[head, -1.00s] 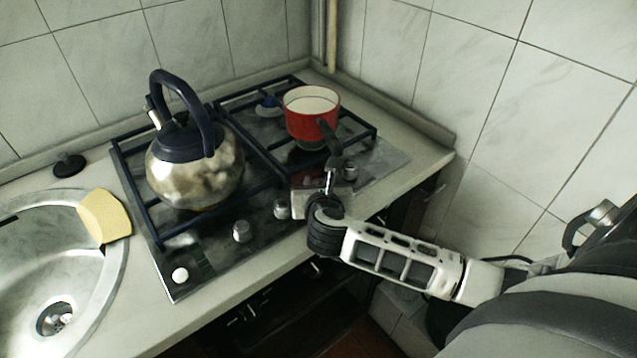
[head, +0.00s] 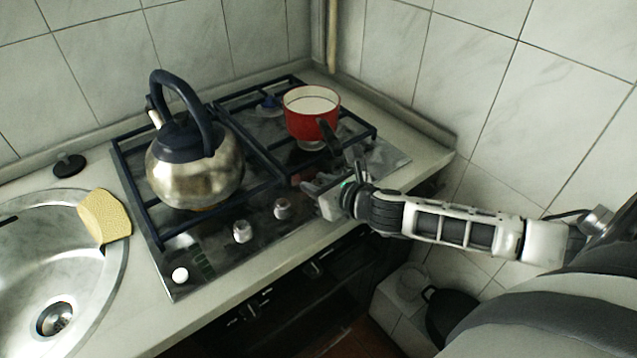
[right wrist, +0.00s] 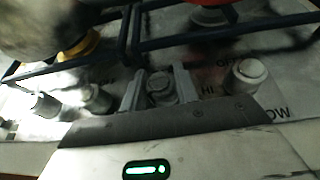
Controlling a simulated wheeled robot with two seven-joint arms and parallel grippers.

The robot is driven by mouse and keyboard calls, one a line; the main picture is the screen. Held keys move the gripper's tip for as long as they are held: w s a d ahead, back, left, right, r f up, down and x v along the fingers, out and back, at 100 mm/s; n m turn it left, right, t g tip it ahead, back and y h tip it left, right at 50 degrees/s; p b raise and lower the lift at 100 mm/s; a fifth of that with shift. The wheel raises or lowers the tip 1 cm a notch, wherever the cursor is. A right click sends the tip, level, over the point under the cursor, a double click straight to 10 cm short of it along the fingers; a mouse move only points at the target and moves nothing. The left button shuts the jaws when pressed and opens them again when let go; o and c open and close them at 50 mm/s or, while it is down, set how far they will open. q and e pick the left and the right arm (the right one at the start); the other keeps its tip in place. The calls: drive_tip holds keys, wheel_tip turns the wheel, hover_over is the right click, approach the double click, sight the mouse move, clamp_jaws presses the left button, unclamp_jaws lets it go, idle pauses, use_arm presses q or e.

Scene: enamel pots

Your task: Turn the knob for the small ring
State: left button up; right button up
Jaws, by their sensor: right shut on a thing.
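My right gripper (head: 322,190) is at the front right of the hob. In the right wrist view its two fingers (right wrist: 156,90) stand on either side of a round grey knob (right wrist: 161,86) and are shut on it. The gripper hides this knob in the head view. Two other knobs, the nearer (head: 242,231) and the farther (head: 282,208), stand to its left on the front strip. Another knob (right wrist: 246,73) is to its right in the right wrist view. I cannot read which ring the held knob serves. My left gripper is out of view.
A steel kettle (head: 195,172) stands on the left grate. A red pot (head: 312,127) stands on the right grate, its dark handle (head: 327,133) pointing toward my gripper. A sink (head: 92,315) with a yellow sponge (head: 105,215) lies left. A tiled wall bounds the right side.

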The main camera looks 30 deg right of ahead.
drive_tip(key=n+g+y, duration=0.1)
drive_tip(key=n+y, duration=0.1)
drive_tip(key=n+g+y, duration=0.1)
drive_tip(key=n+y, duration=0.2)
drive_tip(key=shift+y, duration=0.3)
idle(0.4)
drive_tip(key=o, duration=1)
drive_tip(key=shift+c, duration=0.2)
drive_tip(key=shift+s+d+r, duration=0.1)
drive_tip(key=shift+s+d, duration=0.25)
drive_tip(key=shift+s, duration=0.2)
drive_tip(key=v, duration=1.4)
drive_tip(key=shift+d+r, duration=0.2)
drive_tip(key=shift+d, duration=0.1)
drive_tip(key=shift+s, duration=0.15)
